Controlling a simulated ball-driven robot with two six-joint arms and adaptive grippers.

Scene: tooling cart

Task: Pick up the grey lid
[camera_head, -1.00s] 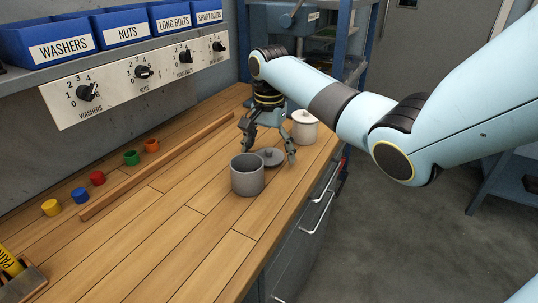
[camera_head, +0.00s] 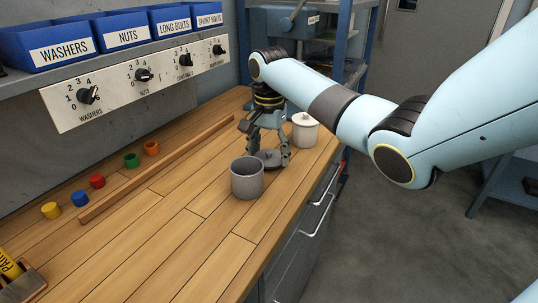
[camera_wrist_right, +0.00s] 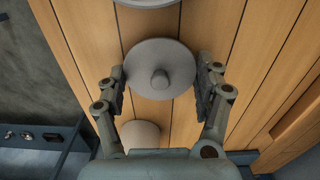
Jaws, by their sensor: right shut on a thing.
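The grey lid (camera_head: 271,156) is a flat round disc with a knob, just behind the open grey pot (camera_head: 247,180). In the right wrist view the lid (camera_wrist_right: 160,58) shows knob up between the two fingers. My right gripper (camera_head: 268,157) points down and is shut on the lid, with a finger against its rim on either side. I cannot tell whether the lid touches the bench. The grey pot's edge (camera_wrist_right: 148,3) shows at the top of the wrist view. My left gripper is not in view.
A white lidded pot (camera_head: 304,132) stands close behind the gripper. A wooden strip (camera_head: 160,165) runs along the bench, with several small coloured cups (camera_head: 97,179) beyond it. Labelled blue bins (camera_head: 120,28) sit on the shelf. The front bench (camera_head: 190,250) is clear.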

